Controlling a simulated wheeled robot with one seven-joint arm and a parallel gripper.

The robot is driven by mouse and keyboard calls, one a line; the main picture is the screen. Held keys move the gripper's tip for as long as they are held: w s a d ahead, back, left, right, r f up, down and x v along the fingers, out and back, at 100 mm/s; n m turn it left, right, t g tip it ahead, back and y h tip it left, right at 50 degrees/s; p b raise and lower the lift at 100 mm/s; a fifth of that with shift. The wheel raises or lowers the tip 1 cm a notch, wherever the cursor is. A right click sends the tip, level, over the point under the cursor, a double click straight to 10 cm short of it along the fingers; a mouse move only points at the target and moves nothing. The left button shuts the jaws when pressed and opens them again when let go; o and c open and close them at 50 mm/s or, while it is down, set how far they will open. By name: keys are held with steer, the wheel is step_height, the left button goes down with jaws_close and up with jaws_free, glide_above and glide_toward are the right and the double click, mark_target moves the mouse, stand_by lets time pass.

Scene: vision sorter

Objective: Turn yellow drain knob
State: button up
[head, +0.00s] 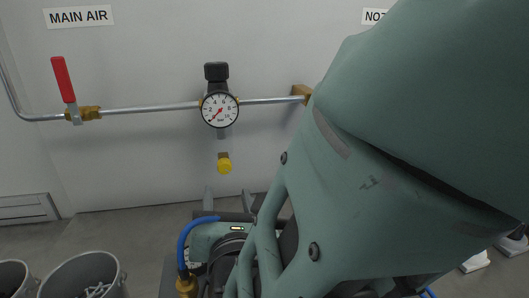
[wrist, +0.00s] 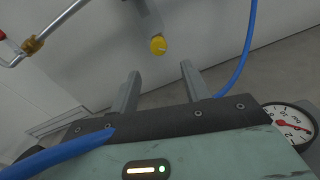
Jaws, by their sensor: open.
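The yellow drain knob (head: 224,164) hangs below the round pressure gauge (head: 219,109) on the wall, at the bottom of the regulator. It also shows in the wrist view (wrist: 158,45), beyond the fingertips and roughly between them. My gripper (wrist: 160,75) is open and empty, its two grey fingers apart and short of the knob. In the head view my gripper (head: 230,194) is low, just below the knob, partly hidden by my own arm.
A metal pipe (head: 150,108) runs along the wall to a brass valve with a red lever handle (head: 64,80). A "MAIN AIR" label (head: 79,17) is above. Grey buckets (head: 84,272) stand at lower left. A blue hose (wrist: 246,45) passes right of the fingers.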

mark_target(225, 170)
steer(key=x, duration=0.7)
steer(key=shift+w+r+p, duration=0.15)
steer(key=shift+r+p, duration=0.15)
steer(key=shift+p, duration=0.1)
steer(key=c, duration=1)
